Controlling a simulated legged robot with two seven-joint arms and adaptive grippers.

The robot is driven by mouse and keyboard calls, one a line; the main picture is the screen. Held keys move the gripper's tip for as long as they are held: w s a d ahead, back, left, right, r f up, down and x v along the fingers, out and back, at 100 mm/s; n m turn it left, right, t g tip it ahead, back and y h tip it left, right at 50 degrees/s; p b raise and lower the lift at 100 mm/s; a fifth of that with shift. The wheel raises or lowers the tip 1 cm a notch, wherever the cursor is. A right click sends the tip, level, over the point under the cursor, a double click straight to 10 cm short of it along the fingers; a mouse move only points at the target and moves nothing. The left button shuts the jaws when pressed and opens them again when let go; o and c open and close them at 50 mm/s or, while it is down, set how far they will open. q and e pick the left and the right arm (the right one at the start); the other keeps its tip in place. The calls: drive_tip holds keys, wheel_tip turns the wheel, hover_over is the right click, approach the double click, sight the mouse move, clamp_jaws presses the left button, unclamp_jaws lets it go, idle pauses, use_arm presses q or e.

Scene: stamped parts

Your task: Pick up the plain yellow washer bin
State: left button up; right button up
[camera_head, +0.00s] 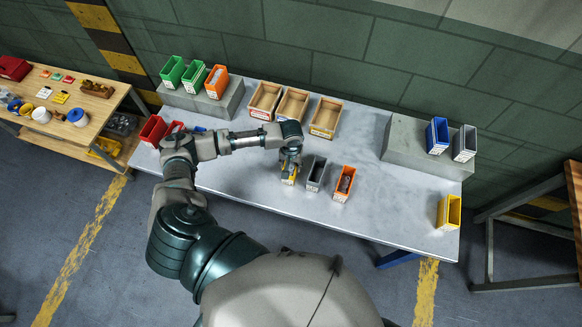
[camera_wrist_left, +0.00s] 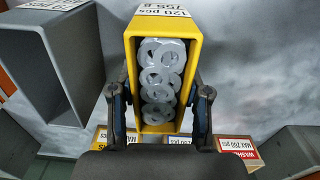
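A yellow bin (camera_wrist_left: 163,30) filled with grey washers (camera_wrist_left: 160,85) sits between the two fingers of my left gripper (camera_wrist_left: 160,105). The fingers lie against its two side walls. It has a white label reading "120 pcs" on one end. In the head view my left gripper (camera_head: 291,158) comes down over this yellow bin (camera_head: 289,179) and partly hides it. I cannot tell whether the bin is clear of the table. Another yellow bin (camera_head: 448,211) stands at the table's right end, apart from the gripper. My right gripper is not in view.
A grey bin (camera_head: 315,173) and an orange bin (camera_head: 343,183) stand just right of the gripper. Several wooden bins (camera_head: 293,104) line the back. Red bins (camera_head: 153,130) stand at the left. Grey risers (camera_head: 405,144) hold more bins. The table right of centre (camera_head: 395,200) is clear.

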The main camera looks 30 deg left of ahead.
sight(291, 173)
use_arm(q)
clamp_jaws()
drive_tip(key=shift+r, duration=0.1)
drive_tip(key=shift+w+r, duration=0.1)
drive_tip(key=shift+r, duration=0.25)
drive_tip(key=shift+s+d+r, duration=0.1)
drive_tip(key=shift+s+r, duration=0.1)
drive_tip(key=shift+r, duration=0.5)
drive_tip(key=shift+s+d+r, duration=0.1)
drive_tip(key=shift+s+r, duration=0.1)
drive_tip(key=shift+r, duration=0.5)
drive_tip(key=s+d+r, duration=0.1)
drive_tip(key=s+d, duration=0.7)
drive_tip(key=s, duration=0.4)
drive_tip(key=shift+s+d+r, duration=0.2)
drive_tip(key=shift+s, duration=0.15)
